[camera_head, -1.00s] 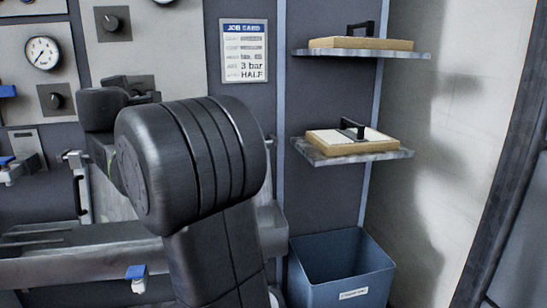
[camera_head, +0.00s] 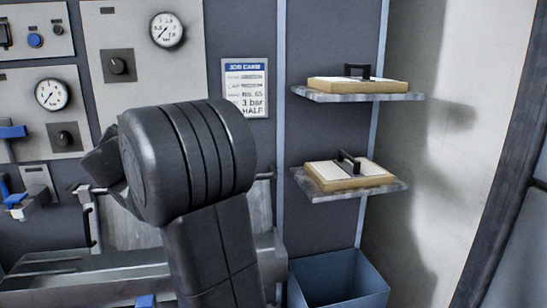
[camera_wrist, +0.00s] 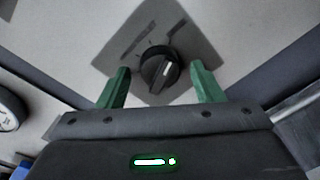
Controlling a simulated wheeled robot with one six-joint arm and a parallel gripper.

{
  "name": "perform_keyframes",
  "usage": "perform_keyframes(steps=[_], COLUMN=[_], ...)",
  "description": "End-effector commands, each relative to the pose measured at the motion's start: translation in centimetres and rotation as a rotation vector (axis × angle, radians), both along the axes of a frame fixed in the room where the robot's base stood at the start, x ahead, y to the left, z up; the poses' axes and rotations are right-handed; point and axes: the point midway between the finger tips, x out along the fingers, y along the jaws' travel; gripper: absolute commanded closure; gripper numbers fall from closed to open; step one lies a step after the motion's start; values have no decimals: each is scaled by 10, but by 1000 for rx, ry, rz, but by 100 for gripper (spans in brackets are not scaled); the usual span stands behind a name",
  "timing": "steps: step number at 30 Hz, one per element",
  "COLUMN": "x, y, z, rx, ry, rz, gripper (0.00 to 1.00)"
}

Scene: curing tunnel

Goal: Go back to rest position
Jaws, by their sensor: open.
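My gripper (camera_wrist: 160,88) shows in the wrist view with its two green fingers apart and nothing between them that I can see held. A black dial knob (camera_wrist: 160,69) with a white mark, on a grey diamond-looking plate, lies beyond the fingertips. The gap between fingers and knob is hard to judge. In the head view my arm's thick black joint fills the middle and hides the fingers. A dark wrist part of mine shows at its left, in front of the panel.
Two shelves at right, upper (camera_head: 358,97) and lower (camera_head: 350,193), each bear a wooden-edged board with a black handle. A blue bin (camera_head: 338,280) stands below. A job card (camera_head: 245,88) hangs on the wall. Gauges and knobs fill the left panel. A metal ledge (camera_head: 60,270) runs below.

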Motion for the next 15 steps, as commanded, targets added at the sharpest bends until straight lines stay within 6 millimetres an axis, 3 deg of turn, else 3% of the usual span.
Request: perform_keyframes(steps=[15], x=[0], y=[0], z=[0], rx=[-196], ry=[-46], rz=[1], gripper=[40])
